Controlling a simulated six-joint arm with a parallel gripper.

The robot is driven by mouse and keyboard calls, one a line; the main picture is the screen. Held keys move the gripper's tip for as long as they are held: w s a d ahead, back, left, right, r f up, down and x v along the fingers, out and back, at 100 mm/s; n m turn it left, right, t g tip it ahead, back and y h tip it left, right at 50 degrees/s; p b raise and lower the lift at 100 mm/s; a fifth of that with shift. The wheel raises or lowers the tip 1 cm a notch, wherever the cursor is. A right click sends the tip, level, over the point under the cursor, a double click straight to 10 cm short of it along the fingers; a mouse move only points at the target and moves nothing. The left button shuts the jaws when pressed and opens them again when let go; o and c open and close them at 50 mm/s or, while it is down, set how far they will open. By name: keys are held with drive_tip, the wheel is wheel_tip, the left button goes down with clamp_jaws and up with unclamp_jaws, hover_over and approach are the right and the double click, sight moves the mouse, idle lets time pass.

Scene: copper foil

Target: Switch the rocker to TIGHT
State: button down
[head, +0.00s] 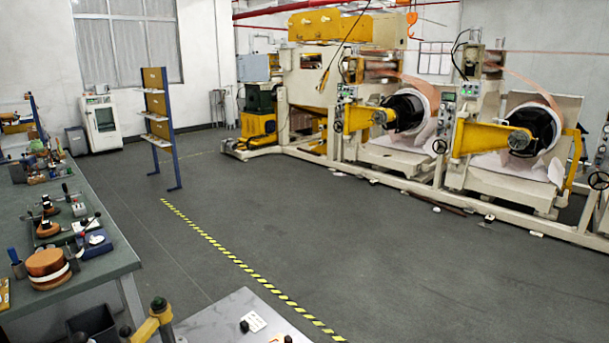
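I cannot make out for certain a rocker or the word TIGHT in the head view. A small white plate (253,321) with dark marks too small to read lies on the grey bench top (215,318) at the bottom edge. A small black knob (244,327) is beside it. Another pale plate with a dark knob (287,339) is partly cut off by the bottom edge. My gripper's fingers are not in view.
A green-topped bench (95,222) with copper rolls (47,268) and small tools stands at left. A blue-framed rack (160,120) stands behind. Large foil machines (400,120) fill the back right. The floor beyond the yellow-black strip (230,258) is mostly clear.

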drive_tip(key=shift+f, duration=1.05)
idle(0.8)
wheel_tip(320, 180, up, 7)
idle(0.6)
